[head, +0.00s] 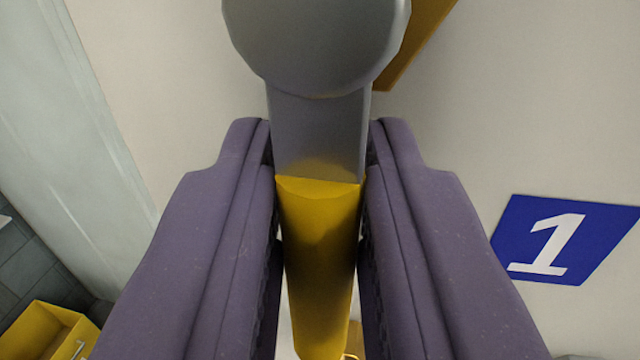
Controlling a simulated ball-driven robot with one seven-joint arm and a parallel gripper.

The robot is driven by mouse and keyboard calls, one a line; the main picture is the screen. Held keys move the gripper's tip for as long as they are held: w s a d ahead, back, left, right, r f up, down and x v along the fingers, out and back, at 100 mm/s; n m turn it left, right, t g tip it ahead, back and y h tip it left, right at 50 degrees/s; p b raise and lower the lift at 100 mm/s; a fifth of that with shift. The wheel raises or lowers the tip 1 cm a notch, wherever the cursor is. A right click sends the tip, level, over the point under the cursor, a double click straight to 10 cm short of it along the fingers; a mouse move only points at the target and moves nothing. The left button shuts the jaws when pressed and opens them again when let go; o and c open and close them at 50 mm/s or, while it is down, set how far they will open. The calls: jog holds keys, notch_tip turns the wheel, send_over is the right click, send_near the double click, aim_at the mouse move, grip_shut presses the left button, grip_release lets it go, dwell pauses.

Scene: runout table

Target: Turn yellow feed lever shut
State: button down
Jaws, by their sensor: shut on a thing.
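The yellow feed lever (318,260) runs down the middle of the head view. Its yellow end joins a grey metal bar (320,130), which leads up to a round grey hub (315,40) at the top. My gripper (319,235) is shut on the lever, with one purple finger on each side of it. The fingers hold it around the place where yellow meets grey. The lower tip of the lever reaches down between the fingers near the bottom of the picture. The upper edge of the hub is cut off by the frame.
A pale wall or panel lies behind the lever. A blue sign with a white 1 (565,240) is on it at the right. A yellow-brown bar (415,40) shows at the top, right of the hub. A yellow box (45,335) stands at the lower left, by dark tiles.

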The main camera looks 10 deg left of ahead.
jog(key=a+m, duration=0.1)
jog(key=m, duration=0.2)
jog(key=a+m+t+b, duration=0.1)
jog(key=m, duration=0.2)
jog(key=a+r+m, duration=0.1)
jog(key=m, duration=0.3)
jog(key=shift+t+h+b, duration=0.3)
jog(key=shift+t+b, duration=0.1)
jog(key=m+b, duration=0.1)
jog(key=r+m+h+b, duration=0.1)
jog(key=m, duration=0.1)
jog(key=a+m+b, duration=0.1)
jog(key=m, duration=0.1)
jog(key=shift+r+t, duration=0.2)
jog(key=shift+t, duration=0.2)
jog(key=shift+r+m+h+b, duration=0.3)
jog(key=shift+m+b, duration=0.1)
jog(key=shift+m, duration=0.45)
jog(key=shift+r+m+h+b, duration=0.3)
jog(key=shift+m+b, duration=0.1)
jog(key=shift+m, duration=0.5)
jog(key=shift+r+m+h+b, duration=0.2)
jog(key=shift+m+h+b, duration=0.15)
jog(key=shift+m, duration=0.5)
jog(key=c, duration=1.1)
grip_release()
jog(key=shift+r, duration=0.1)
